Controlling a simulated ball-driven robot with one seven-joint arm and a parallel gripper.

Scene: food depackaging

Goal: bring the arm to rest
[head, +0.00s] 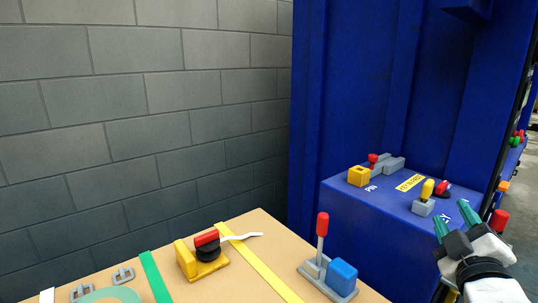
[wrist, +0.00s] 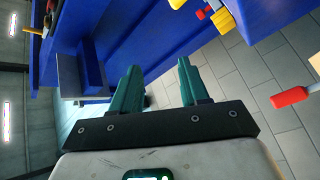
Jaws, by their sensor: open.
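My gripper (head: 454,220) is at the right of the head view, with green fingers apart and nothing between them. In the wrist view, my gripper (wrist: 157,85) shows both green fingers spread and empty, with the floor and blue structure beyond. It is in front of the right part of the blue machine (head: 345,205) and appears apart from it, though the exact gap cannot be told.
A tan table (head: 215,283) holds a yellow block with a red-and-black knob (head: 207,245) and a red-handled lever (head: 322,225) beside a blue block (head: 342,275). The blue machine's ledge carries a yellow block (head: 358,176) and a yellow-knobbed lever (head: 427,190). A grey block wall (head: 140,110) stands behind.

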